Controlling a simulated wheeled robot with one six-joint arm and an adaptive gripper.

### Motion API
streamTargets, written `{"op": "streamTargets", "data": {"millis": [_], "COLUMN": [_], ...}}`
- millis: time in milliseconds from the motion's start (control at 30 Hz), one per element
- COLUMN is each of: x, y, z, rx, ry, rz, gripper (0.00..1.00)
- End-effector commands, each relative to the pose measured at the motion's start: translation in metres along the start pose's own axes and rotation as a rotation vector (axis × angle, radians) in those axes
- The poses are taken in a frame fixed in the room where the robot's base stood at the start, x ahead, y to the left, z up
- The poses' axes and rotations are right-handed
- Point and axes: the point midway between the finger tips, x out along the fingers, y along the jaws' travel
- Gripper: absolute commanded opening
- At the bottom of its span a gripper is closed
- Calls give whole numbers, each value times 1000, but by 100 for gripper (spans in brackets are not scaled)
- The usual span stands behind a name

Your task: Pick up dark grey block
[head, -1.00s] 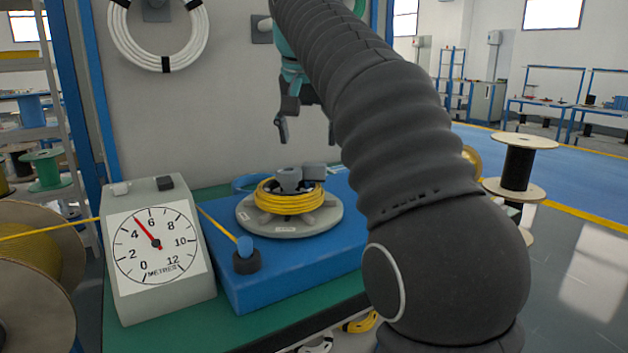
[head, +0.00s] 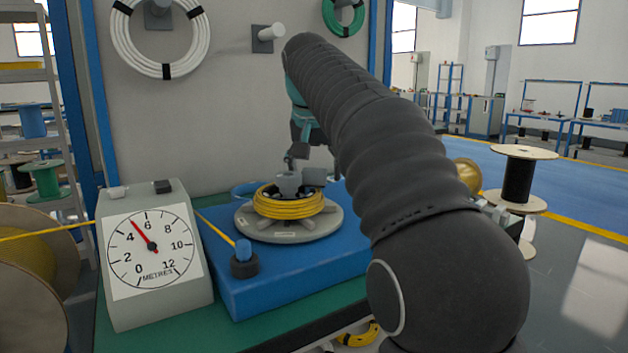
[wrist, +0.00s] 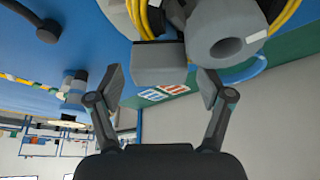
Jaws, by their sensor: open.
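The dark grey block (head: 314,177) sits at the top of the yellow cable coil (head: 290,207), beside a lighter grey hub piece (head: 288,184). In the wrist view the block (wrist: 159,63) lies just ahead of my gripper (wrist: 161,84), roughly centred between its spread fingertips. I cannot tell whether either finger touches it. The round grey hub (wrist: 221,31) is right beside the block. In the head view my gripper (head: 298,158) is low over the coil, its far side partly hidden by my arm.
The coil sits on a grey round turntable (head: 250,223) on a blue base (head: 235,293). The dial gauge (head: 155,255) stands left, with a small dark button-like piece (head: 162,187) on top. A blue-capped guide post (head: 244,260) stands in front. A wall panel (head: 230,120) rises behind.

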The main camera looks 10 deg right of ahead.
Motion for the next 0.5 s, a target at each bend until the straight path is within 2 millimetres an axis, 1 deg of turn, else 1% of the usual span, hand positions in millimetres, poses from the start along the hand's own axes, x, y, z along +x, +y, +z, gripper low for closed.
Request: {"op": "streamTargets", "data": {"millis": [33,67,100,167,200,267,333,367,500], "x": [0,0,0,0,0,0,0,0,0], "y": [0,0,0,0,0,0,0,0,0], "z": [0,0,0,0,0,0,0,0,0], "rx": [0,0,0,0,0,0,0,0,0], "ry": [0,0,0,0,0,0,0,0,0], "rz": [0,0,0,0,0,0,0,0,0], "gripper": [74,67,57,42,32,17,15,10,9]}}
